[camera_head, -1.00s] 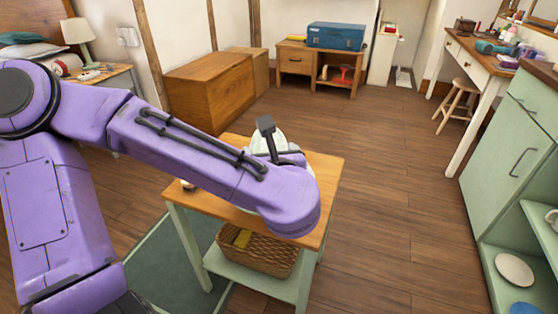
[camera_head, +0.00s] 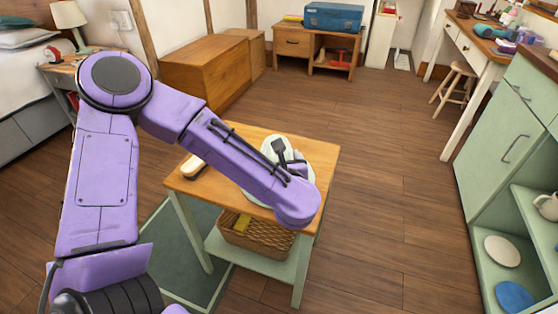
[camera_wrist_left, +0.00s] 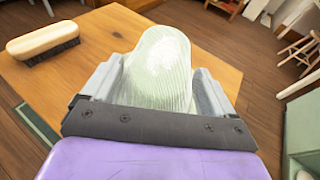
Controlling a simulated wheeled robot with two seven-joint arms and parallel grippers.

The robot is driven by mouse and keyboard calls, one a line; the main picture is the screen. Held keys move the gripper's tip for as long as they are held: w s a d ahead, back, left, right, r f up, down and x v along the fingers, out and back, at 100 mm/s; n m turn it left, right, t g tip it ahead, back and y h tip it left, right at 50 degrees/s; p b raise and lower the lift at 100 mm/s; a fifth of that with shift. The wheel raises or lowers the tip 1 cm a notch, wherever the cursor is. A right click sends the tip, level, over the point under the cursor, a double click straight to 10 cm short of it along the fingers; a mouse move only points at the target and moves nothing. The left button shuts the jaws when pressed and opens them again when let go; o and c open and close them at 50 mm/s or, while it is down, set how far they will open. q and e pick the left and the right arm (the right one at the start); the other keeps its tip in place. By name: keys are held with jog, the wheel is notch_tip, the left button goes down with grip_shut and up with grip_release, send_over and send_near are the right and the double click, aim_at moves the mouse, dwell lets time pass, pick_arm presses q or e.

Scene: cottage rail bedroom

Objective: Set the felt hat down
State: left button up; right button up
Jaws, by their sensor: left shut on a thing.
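The felt hat is pale green-white with a rounded, finely ribbed crown. In the left wrist view the hat (camera_wrist_left: 162,55) stands between the two grey fingers of my left gripper (camera_wrist_left: 158,82), which is shut on it. In the head view the hat (camera_head: 273,143) shows over the right part of the small wooden table (camera_head: 243,137), partly hidden behind my left forearm and wrist. I cannot tell whether the hat touches the tabletop. My right gripper is not in view.
A wooden brush (camera_head: 193,166) with dark bristles lies at the table's left; it also shows in the left wrist view (camera_wrist_left: 45,40). A wicker basket (camera_head: 262,240) sits on the lower shelf. A green cabinet (camera_head: 508,140) stands at right, with open floor between.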

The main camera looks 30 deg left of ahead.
pick_arm(q)
jog(key=shift+f+b, duration=0.25)
jog(key=shift+b, duration=0.05)
jog(key=o, duration=1.2)
jog(key=shift+r, duration=0.1)
jog(key=shift+r+p, duration=0.35)
jog(key=shift+p, duration=0.1)
jog(key=v, duration=1.2)
jog(key=shift+f, duration=0.1)
